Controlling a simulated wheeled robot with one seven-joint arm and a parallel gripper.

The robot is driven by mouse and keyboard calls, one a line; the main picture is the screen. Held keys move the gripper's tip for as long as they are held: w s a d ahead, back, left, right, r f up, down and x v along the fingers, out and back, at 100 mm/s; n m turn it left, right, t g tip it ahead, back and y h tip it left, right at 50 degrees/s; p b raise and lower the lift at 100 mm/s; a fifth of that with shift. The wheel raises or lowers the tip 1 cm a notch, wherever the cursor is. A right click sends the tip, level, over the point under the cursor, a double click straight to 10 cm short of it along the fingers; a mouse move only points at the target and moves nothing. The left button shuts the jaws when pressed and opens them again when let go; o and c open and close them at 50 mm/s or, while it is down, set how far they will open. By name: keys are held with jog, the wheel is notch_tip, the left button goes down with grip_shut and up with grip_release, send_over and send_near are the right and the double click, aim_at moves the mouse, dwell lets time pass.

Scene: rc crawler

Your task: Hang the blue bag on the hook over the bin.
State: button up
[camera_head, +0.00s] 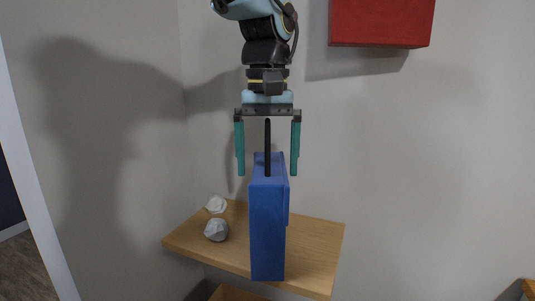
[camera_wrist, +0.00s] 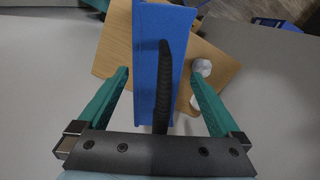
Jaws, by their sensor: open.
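The blue bag (camera_head: 267,230) stands upright on a wooden shelf (camera_head: 315,250), with its narrow side facing the head camera. Its black handle (camera_head: 267,140) sticks up from the top. My gripper (camera_head: 267,174) points down above the bag and is open, with one teal finger on each side of the handle. In the wrist view the handle (camera_wrist: 163,85) lies between the spread fingers, apart from both, and the blue bag (camera_wrist: 147,65) is behind it. I cannot make out the hook or a clear bin in either view.
Two crumpled pale lumps, one (camera_head: 216,229) nearer and one (camera_head: 216,204) farther, lie on the shelf left of the bag. A red box (camera_head: 380,22) is on the wall at upper right. A wooden edge (camera_head: 236,293) shows below the shelf. The wall right of the bag is bare.

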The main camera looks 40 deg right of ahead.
aim_at(268, 121)
notch_tip(268, 121, up, 12)
jog(key=shift+r+b, duration=0.15)
jog(key=shift+b, duration=0.15)
dwell(0.6)
